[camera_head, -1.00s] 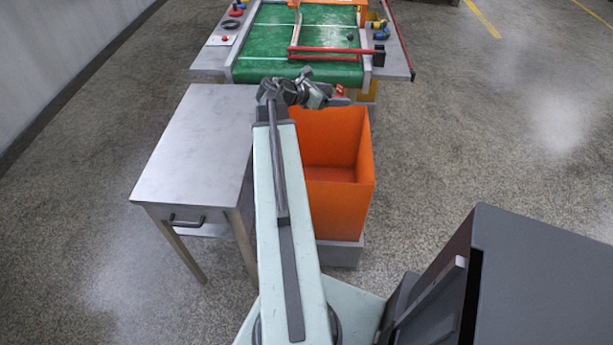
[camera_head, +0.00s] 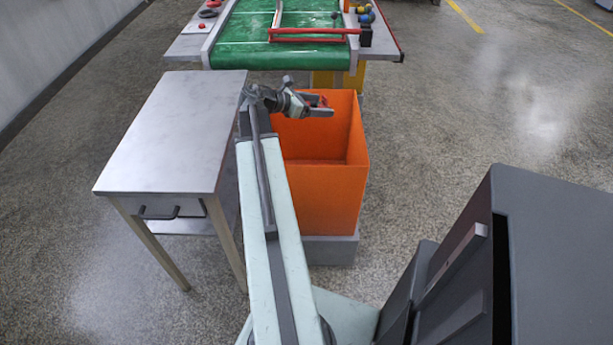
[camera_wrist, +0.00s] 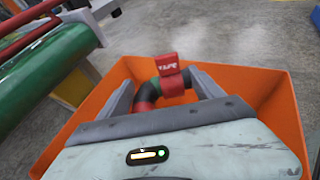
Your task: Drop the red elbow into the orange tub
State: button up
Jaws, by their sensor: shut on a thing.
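My gripper (camera_head: 322,108) is shut on the red elbow (camera_head: 319,101), which shows only as a small red patch between the fingers in the head view. In the wrist view the elbow (camera_wrist: 174,83) is a bent piece with red and dark parts and a red tag on top, between the two grey fingers. The orange tub (camera_head: 322,205) is a tall, open-topped box below the gripper. The gripper and elbow are over the far part of its opening. In the wrist view the tub's rim (camera_wrist: 285,115) surrounds the fingers on both sides.
A grey side table (camera_head: 175,135) with a drawer stands close left of the tub. A green conveyor belt (camera_head: 240,45) with a red bar (camera_head: 310,37) lies beyond the tub. Small coloured parts sit on its side ledges.

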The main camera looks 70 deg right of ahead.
notch_tip(320, 180, down, 6)
jog(key=b, duration=0.6)
jog(key=shift+r, duration=0.1)
jog(key=o, duration=1.4)
jog(key=p+v, duration=0.3)
jog(key=v, duration=0.4)
jog(key=shift+w+a+r, duration=0.15)
jog(key=shift+a+r, duration=0.05)
jog(key=shift+a, duration=0.05)
